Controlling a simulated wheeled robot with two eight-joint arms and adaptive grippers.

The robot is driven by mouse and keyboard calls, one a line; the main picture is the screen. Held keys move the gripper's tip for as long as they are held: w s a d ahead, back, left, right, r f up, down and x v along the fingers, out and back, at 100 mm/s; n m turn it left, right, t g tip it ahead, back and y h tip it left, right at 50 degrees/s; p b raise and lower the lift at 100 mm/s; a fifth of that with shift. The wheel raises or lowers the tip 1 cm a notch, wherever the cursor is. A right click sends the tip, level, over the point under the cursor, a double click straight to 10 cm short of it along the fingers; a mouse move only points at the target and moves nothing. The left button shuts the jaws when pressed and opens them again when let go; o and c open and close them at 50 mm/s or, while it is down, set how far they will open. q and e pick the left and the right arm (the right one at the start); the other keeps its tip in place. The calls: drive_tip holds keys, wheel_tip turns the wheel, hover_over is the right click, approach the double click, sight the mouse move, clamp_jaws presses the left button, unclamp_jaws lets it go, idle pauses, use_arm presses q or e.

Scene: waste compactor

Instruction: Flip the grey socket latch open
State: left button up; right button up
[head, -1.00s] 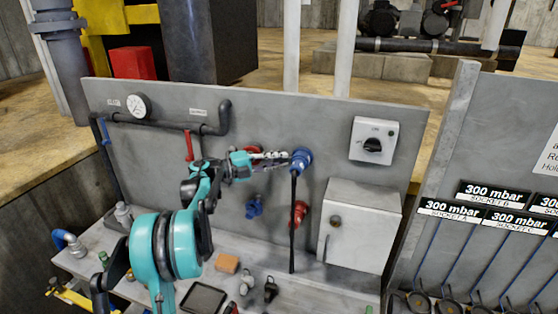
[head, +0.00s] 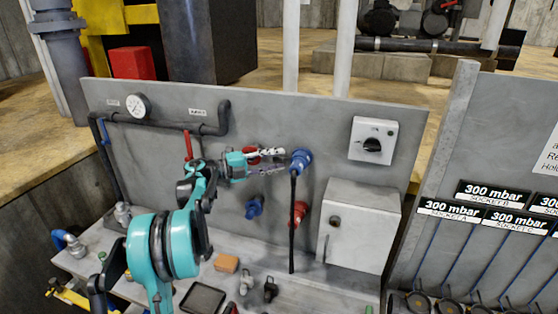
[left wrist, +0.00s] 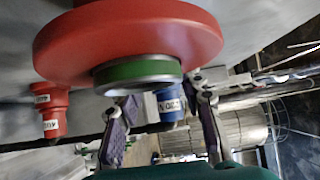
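My left gripper (head: 281,160) reaches from the left to just left of the blue socket (head: 301,161) on the grey panel. Its two fingers are apart, and nothing shows held between them. In the left wrist view the gripper (left wrist: 166,112) has one finger on each side of the labelled blue socket (left wrist: 172,106), which lies beyond the tips. A black cable (head: 293,225) hangs below the blue socket. I cannot pick out the grey latch for certain; contact with the fingers cannot be told. My right gripper is out of view.
A red disc with a green centre (left wrist: 130,45) fills the upper wrist view, close to the fingers. A grey box (head: 361,225) and rotary switch (head: 372,140) are to the right. Loose items lie on the bench below.

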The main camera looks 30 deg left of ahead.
use_arm(q)
drive_tip(key=v, duration=1)
drive_tip(key=shift+s+a, duration=0.25)
drive_tip(key=w+d+r+n+t+y+p, duration=0.4)
drive_tip(key=w+d+r+n+t+y, duration=0.2)
drive_tip(key=w+d+r+n+y, duration=0.15)
drive_tip(key=s+f+n+g+y+p, duration=0.2)
drive_tip(key=s+f+y+p, duration=0.4)
drive_tip(key=p, duration=0.5)
drive_tip(key=shift+m, duration=0.25)
drive_tip(key=w, duration=0.2)
drive_tip(key=w+f, duration=0.1)
drive_tip(key=w, duration=0.4)
drive_tip(key=shift+w+f+p, duration=0.2)
drive_tip(key=shift+w+p, duration=0.15)
drive_tip(key=shift+p, duration=0.05)
